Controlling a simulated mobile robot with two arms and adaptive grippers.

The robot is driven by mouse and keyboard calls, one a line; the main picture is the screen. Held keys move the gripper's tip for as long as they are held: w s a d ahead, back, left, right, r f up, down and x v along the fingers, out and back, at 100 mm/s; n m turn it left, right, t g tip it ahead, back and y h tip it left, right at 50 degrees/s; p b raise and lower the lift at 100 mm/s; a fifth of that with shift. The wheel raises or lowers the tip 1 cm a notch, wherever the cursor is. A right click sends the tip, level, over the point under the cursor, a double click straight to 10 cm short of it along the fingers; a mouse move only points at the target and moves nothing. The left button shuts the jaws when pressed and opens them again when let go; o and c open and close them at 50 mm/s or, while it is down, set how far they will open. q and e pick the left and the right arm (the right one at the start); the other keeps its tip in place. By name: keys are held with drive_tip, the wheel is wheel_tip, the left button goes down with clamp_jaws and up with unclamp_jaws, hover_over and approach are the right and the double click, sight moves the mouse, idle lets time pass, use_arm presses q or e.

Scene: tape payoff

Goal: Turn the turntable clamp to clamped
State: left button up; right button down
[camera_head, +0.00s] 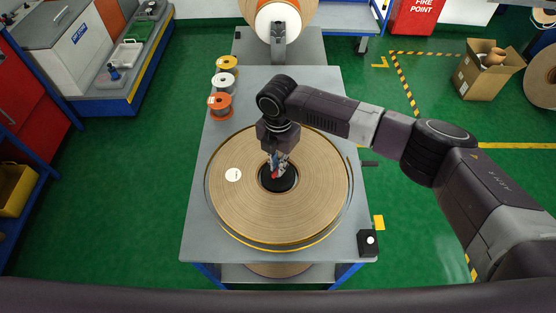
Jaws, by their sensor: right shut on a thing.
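The turntable (210,196) lies flat on a grey table and carries a wide tan tape roll (310,212) with a white round label. A black hub (279,187) sits at the roll's centre. My right gripper (276,173) points down over the hub, shut on a small red part (274,174), which I take to be the turntable clamp. The gripper hides much of this part, so I cannot tell its position. My left gripper is not in view.
Three spools, yellow (228,63), white (223,80) and orange (219,104), stand at the table's back left. A black box (368,243) with a white button is at the front right corner. A large reel (277,20) stands behind. Green floor lies around.

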drive_tip(key=m+p, duration=0.3)
drive_tip(key=m, duration=0.3)
drive_tip(key=shift+r+p, duration=0.15)
drive_tip(key=shift+p, duration=0.25)
drive_tip(key=m+p, duration=0.2)
drive_tip(key=m, duration=0.3)
drive_tip(key=shift+p, duration=0.3)
drive_tip(key=c, duration=2)
unclamp_jaws()
drive_tip(key=shift+c, duration=0.2)
wheel_tip(320, 180, up, 12)
drive_tip(key=shift+f, duration=0.2)
